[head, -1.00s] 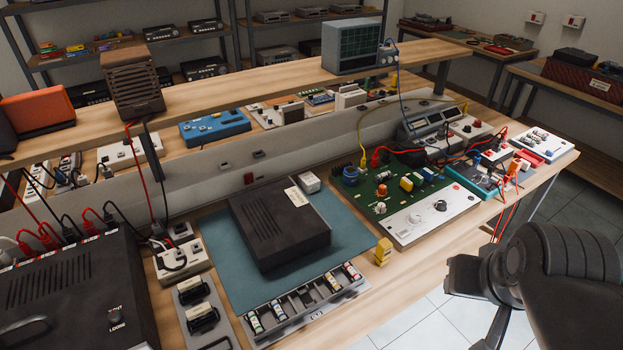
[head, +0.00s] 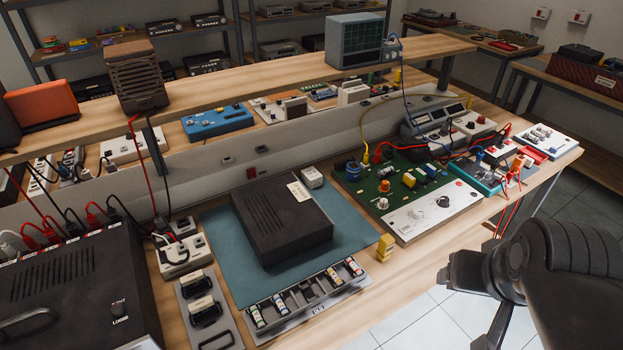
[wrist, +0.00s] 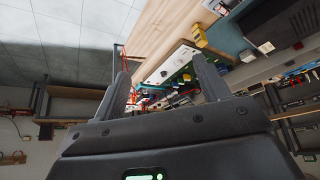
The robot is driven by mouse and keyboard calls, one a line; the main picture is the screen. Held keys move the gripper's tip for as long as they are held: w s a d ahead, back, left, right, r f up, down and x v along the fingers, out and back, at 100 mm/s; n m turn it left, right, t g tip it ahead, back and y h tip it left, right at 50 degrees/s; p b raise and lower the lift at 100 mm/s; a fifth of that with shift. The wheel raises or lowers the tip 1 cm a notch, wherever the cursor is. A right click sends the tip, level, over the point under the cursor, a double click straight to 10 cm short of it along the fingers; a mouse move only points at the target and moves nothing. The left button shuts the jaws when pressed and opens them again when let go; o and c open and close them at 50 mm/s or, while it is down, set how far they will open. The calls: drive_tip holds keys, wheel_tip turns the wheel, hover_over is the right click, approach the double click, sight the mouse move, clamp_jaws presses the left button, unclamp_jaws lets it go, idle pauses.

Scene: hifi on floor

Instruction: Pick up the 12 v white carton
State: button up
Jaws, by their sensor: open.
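A small white carton (head: 312,176) sits on the teal mat (head: 222,262), at the far right corner of a black box (head: 282,222). Its lettering is too small to read. A small pale box beside the black box in the wrist view (wrist: 265,47) looks like the same carton. My gripper (wrist: 160,68) is open and empty in the wrist view, with its two fingers apart and pointing toward the bench. It is well away from the carton. In the head view my arm is at the lower right, off the bench's front edge; the fingertips are not clear there.
A green circuit board (head: 400,185) with a white panel lies right of the mat. A yellow block (head: 385,247) stands near the front edge. A parts tray (head: 305,297) lies in front of the black box. A raised shelf (head: 270,85) runs behind. Cables hang at the right.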

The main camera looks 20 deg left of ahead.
drive_tip(key=w+a+r+n, duration=0.1)
drive_tip(key=w+a+r, duration=0.15)
drive_tip(key=w, duration=0.55)
drive_tip(key=w+a+r+n, duration=0.2)
drive_tip(key=w+a, duration=0.1)
drive_tip(key=w, duration=0.4)
drive_tip(key=n+g+y, duration=0.3)
drive_tip(key=n, duration=0.3)
hover_over(312, 173)
drive_tip(key=s+d, duration=0.2)
wheel_tip(312, 173, down, 25)
drive_tip(key=shift+w+a+r, duration=0.1)
drive_tip(key=shift+w+a, duration=0.05)
drive_tip(key=shift+x, duration=3.1)
drive_tip(key=shift+a+r+t, duration=0.1)
drive_tip(key=shift+t, duration=0.2)
drive_tip(key=c, duration=1.1)
